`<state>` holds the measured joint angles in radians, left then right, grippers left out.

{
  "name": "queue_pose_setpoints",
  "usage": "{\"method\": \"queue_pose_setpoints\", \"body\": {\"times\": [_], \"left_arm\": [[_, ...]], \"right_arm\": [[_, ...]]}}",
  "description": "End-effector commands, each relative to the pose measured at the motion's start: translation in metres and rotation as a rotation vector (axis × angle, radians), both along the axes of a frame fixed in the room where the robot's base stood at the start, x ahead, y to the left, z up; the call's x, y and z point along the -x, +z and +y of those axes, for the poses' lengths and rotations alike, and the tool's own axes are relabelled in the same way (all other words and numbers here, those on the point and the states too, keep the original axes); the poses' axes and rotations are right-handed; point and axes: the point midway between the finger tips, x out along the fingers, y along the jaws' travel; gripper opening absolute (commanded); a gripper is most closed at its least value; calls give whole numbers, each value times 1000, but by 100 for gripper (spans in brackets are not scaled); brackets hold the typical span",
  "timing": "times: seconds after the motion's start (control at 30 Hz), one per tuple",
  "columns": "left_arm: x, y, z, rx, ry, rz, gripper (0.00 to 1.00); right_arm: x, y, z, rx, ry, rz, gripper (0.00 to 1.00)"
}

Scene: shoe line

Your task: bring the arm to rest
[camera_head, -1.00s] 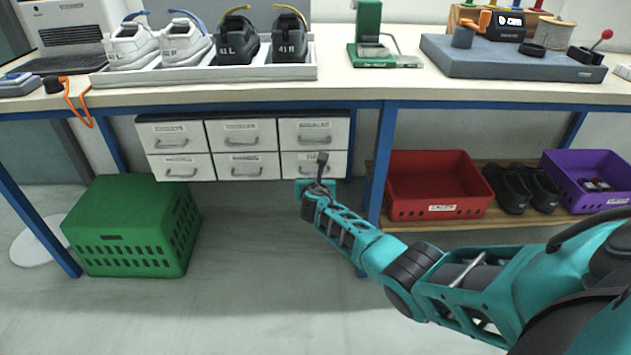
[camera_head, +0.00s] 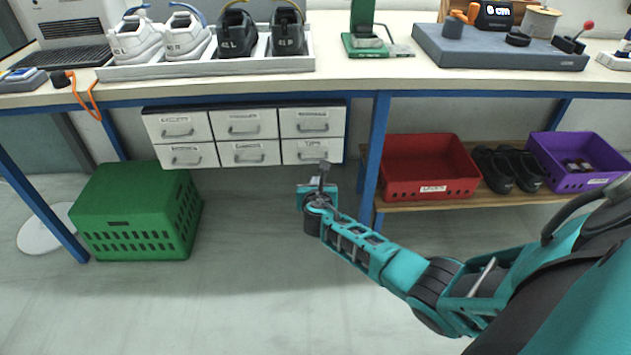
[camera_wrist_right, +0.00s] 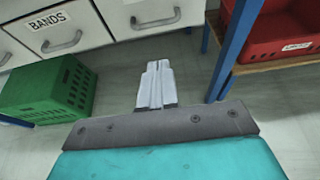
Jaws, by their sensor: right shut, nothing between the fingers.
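My right arm comes in from the right in the head view, with its teal links stretched towards the middle. My right gripper (camera_head: 322,172) is at its far end, below the bench top and just in front of the lower right drawers. The right wrist view shows the two pale fingers (camera_wrist_right: 155,84) pressed together with nothing between them. The gripper looks clear of the drawers and the floor. My left gripper does not show in any view.
White drawers (camera_head: 246,125) hang under the bench (camera_head: 350,88). A blue leg (camera_head: 375,150) stands right of the gripper. A green crate (camera_head: 135,212) is at left; red (camera_head: 430,167) and purple (camera_head: 580,160) crates sit on a low shelf. Shoes stand in a rack (camera_head: 205,68). Floor in front is open.

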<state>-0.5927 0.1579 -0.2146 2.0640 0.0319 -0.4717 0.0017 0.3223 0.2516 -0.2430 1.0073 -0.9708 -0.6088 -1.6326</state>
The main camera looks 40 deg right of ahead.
Motion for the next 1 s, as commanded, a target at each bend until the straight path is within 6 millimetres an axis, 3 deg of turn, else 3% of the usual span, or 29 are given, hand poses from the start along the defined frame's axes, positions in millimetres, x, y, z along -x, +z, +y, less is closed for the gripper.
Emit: {"method": "queue_pose_setpoints", "body": {"times": [0.03,0.2,0.53,0.63,0.77,0.87,1.0], "left_arm": [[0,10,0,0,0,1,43],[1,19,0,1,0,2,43],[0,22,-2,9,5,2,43],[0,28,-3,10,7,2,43],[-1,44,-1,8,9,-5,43],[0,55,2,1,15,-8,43],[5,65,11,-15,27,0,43]], "right_arm": [[8,7,5,-1,2,0,0],[24,13,15,-1,0,1,0],[31,13,20,-9,-1,-1,0],[41,11,29,-96,-15,-21,0],[74,4,58,-418,-85,-96,0],[112,3,91,-784,-198,-168,0],[166,17,134,-1308,-424,-265,0]]}}
